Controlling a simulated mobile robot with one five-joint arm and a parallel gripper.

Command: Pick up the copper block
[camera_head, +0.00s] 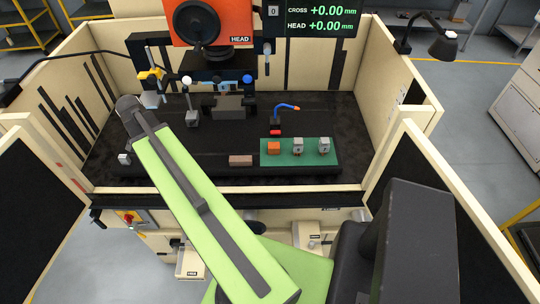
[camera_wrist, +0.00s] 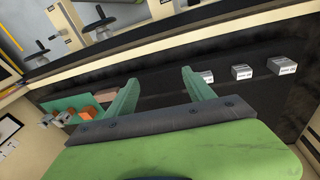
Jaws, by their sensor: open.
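The copper block (camera_head: 274,148), small and orange, sits on the left part of a green mat (camera_head: 310,160) at the tank's front right. In the wrist view an orange block (camera_wrist: 86,113) shows on the mat, left of my fingers. Two grey-white blocks (camera_head: 298,147) (camera_head: 324,145) stand in a row to its right. My gripper (camera_wrist: 158,77) is open and empty, with its two green fingers apart over the dark bench. It is well to one side of the mat. In the head view my gripper is not clearly visible; my arm reaches to the left.
A brown block (camera_head: 240,161) lies just left of the mat. Several pale labelled blocks (camera_wrist: 242,72) stand right of my fingers. The orange machine head (camera_head: 208,22) hangs at the back. Cream walls (camera_head: 385,90) enclose the bench.

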